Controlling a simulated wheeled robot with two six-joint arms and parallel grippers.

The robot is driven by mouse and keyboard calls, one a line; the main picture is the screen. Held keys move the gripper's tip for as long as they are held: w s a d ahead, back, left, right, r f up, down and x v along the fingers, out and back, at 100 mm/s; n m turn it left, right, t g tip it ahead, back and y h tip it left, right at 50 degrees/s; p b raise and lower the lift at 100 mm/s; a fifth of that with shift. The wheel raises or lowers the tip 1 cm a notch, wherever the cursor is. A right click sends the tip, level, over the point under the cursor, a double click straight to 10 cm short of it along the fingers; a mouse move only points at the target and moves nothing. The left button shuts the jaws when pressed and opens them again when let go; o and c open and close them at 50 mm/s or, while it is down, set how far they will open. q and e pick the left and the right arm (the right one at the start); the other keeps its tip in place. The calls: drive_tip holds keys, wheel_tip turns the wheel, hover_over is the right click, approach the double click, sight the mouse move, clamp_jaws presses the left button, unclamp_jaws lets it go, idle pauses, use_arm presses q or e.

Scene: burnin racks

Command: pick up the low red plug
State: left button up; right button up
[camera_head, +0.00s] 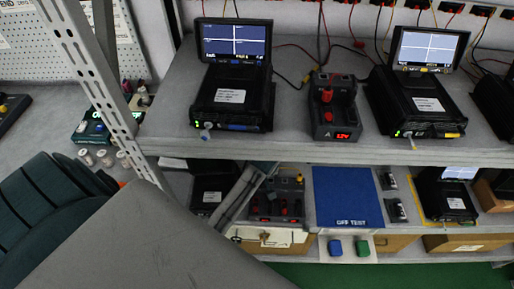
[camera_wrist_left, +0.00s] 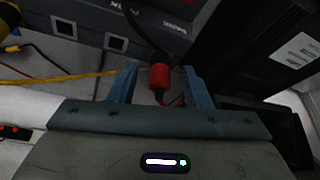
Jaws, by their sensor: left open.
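In the left wrist view a red plug (camera_wrist_left: 159,77) with a dark upper end stands between the two blue fingers of my open left gripper (camera_wrist_left: 160,69). I see a gap on each side of it, and the fingers are not closed on it. In the head view a dark unit (camera_head: 262,217) with small red parts (camera_head: 284,211) sits on the lower shelf, partly hidden by a grey bar-like part. I cannot tell there which red part is the plug between my fingers. My right gripper is in neither view.
On the upper shelf (camera_head: 295,147) stand a dark unit with a red plug (camera_head: 327,93) and black testers with screens (camera_head: 233,42). The lower shelf holds a blue mat (camera_head: 346,195) and another tester (camera_head: 445,200). A yellow cable (camera_wrist_left: 60,78) crosses behind the fingers.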

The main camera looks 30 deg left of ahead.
use_arm(q)
drive_tip(key=shift+f, duration=0.35)
drive_tip(key=shift+a, duration=0.1)
drive_tip(key=c, duration=0.9)
drive_tip(key=shift+r, duration=0.15)
